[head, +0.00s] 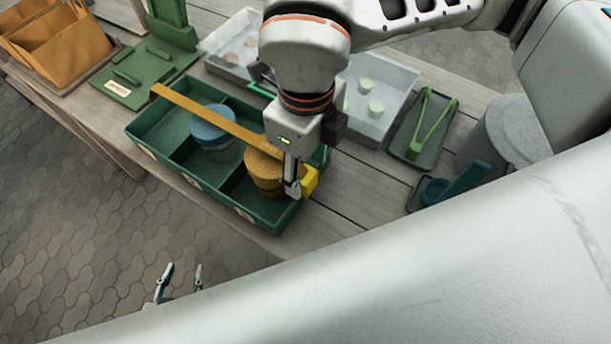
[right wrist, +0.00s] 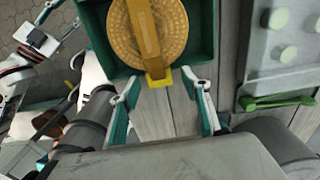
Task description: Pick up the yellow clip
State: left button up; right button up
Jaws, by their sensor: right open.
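The yellow clip (head: 310,181) sits at the right end of the green divided box, beside a round ochre-lidded pot. In the right wrist view the clip (right wrist: 158,79) is at the box rim, at the end of an ochre strap (right wrist: 146,35) over the lid. My right gripper (head: 292,190) points down close to the clip and partly hides that area. In its wrist view my right gripper (right wrist: 160,82) is open, with one finger on each side of the clip and gaps between. My left gripper (head: 183,272) is open and empty, low over the paved floor.
The green box (head: 160,153) also holds a blue-lidded pot (head: 210,130). Behind it are clear trays (head: 385,75) with pale discs. Green tongs (head: 433,125) lie on a tray at right, near a grey bucket (head: 510,130). Bare planks (head: 350,205) lie right of the box.

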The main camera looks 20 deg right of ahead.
jog(key=shift+a+f, duration=0.1)
jog(key=shift+f, duration=0.5)
jog(key=c, duration=1)
jog(key=shift+r, duration=0.1)
